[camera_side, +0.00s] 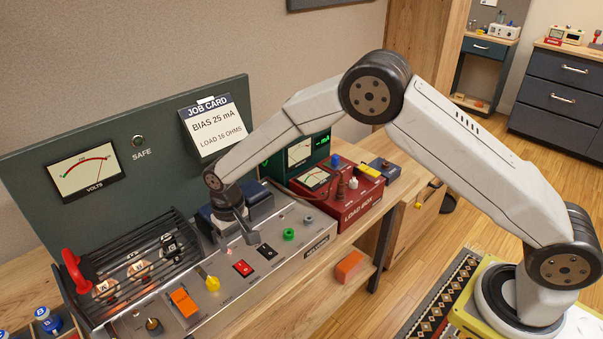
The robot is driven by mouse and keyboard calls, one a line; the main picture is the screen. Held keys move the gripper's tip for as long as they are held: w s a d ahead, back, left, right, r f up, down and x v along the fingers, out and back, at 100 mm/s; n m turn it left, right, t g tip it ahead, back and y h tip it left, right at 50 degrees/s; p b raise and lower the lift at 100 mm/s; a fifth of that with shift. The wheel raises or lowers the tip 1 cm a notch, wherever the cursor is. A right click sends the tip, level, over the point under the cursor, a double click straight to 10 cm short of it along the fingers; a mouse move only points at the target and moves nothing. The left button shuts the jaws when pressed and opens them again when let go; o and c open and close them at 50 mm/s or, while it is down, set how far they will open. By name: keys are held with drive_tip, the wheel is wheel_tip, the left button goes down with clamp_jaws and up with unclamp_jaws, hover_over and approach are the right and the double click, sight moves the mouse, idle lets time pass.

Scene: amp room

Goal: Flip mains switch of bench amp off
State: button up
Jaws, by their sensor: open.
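The bench amp (205,310) is a grey panel on the wooden bench. The panel's small labels are not legible, so I cannot tell which one is the mains switch. My gripper (250,238) points down over the panel, just behind the red and black rockers. It is open and looks empty. Contact with the panel cannot be told.
A red load box (345,205) stands right of the amp. Behind is a green board (90,145) with a volts meter (85,172) and job card (214,122). An orange block (349,266) lies below.

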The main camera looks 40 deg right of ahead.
sight(239, 264)
drive_tip(key=shift+f, duration=3.55)
clamp_jaws()
